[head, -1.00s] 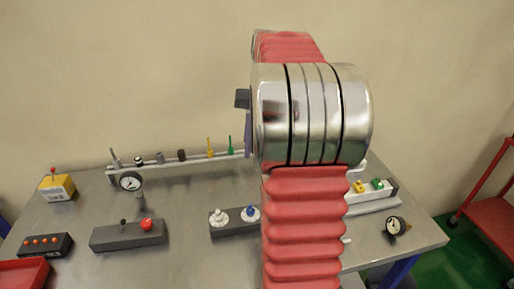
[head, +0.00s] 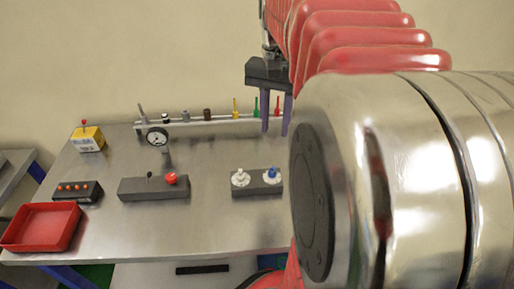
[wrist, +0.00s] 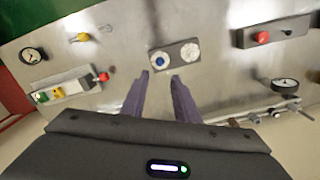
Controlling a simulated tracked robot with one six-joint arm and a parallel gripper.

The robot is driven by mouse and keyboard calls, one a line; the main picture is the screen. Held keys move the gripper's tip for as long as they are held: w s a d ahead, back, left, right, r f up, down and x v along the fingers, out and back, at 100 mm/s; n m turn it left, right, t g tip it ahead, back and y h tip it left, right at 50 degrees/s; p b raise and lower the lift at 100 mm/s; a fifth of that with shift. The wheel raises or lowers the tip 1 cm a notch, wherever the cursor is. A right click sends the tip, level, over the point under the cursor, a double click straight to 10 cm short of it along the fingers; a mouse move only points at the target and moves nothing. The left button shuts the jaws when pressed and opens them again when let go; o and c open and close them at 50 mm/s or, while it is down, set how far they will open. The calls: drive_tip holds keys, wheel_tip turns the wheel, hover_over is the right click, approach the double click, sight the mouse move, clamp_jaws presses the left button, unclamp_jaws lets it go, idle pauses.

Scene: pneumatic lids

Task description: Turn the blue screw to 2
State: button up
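The blue screw (head: 272,172) stands on a white dial at the right end of a dark grey block (head: 256,184). A white screw (head: 239,176) on a second dial is beside it. In the wrist view the blue screw (wrist: 160,62) is beyond the fingertips, near the picture's top middle. The dial marks are too small to read. My gripper (head: 275,130) points down, with its two purple fingers apart and nothing between them. It is above the table, behind the block in the head view. Its fingers (wrist: 160,76) are also spread in the wrist view, apart from the block.
A rail (head: 200,121) with several coloured valves runs along the back, near my fingers in the head view. A gauge (head: 157,137), a block with a red button (head: 171,179), a yellow box (head: 87,138) and a red tray (head: 42,226) are left.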

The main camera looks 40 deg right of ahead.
sight(273, 167)
drive_tip(key=shift+w+d+f, duration=0.15)
drive_tip(key=shift+w+d, duration=0.15)
wheel_tip(273, 167, down, 14)
drive_tip(key=shift+r, duration=0.1)
idle(0.7)
clamp_jaws()
idle(0.3)
